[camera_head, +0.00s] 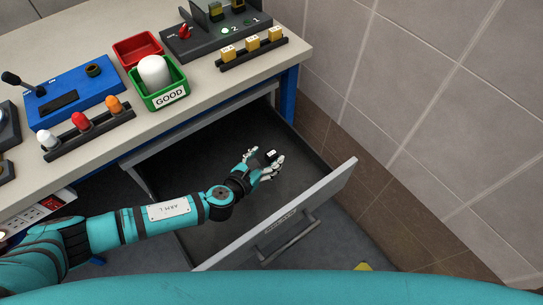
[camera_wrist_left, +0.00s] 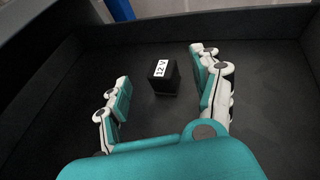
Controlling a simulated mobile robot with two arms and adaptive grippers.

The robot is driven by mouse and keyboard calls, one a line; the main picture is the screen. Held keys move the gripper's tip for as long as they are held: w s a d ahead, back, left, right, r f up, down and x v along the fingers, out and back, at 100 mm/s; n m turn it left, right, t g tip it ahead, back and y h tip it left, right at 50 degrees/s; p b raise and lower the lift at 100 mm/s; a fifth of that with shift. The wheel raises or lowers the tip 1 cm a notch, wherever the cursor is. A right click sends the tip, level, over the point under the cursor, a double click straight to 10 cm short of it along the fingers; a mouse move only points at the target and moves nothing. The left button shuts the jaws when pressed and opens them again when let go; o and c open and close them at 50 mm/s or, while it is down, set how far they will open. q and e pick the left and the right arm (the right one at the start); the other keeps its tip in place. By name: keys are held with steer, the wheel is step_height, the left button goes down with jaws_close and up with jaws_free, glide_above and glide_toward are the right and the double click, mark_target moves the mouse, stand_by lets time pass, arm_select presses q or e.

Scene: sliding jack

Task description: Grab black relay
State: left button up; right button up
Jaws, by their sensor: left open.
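The black relay (camera_wrist_left: 163,77) is a small black block with a white label in the left wrist view. It stands on the dark floor of the open drawer (camera_head: 185,215), between and slightly beyond my left fingers. In the head view the relay (camera_head: 271,155) shows at the fingertips of my left gripper (camera_head: 265,161). My left gripper also shows in the left wrist view (camera_wrist_left: 160,90), open, with a finger on each side of the relay and gaps between. My right gripper is not in view.
The drawer's grey front with its handle (camera_head: 290,240) stands pulled out below the workbench (camera_head: 75,35). On the bench are a green GOOD bin (camera_head: 158,101) with a white object, a red bin (camera_head: 138,49), a blue joystick panel (camera_head: 75,85) and a rack of yellow blocks (camera_head: 252,55). The drawer floor around the relay is clear.

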mark_target(271, 154)
arm_select(q)
steer(key=x, duration=0.3)
steer(key=shift+w+d+f, duration=0.15)
steer(key=shift+w+d, duration=0.05)
steer(key=shift+d, duration=0.1)
steer(key=c, duration=1.3)
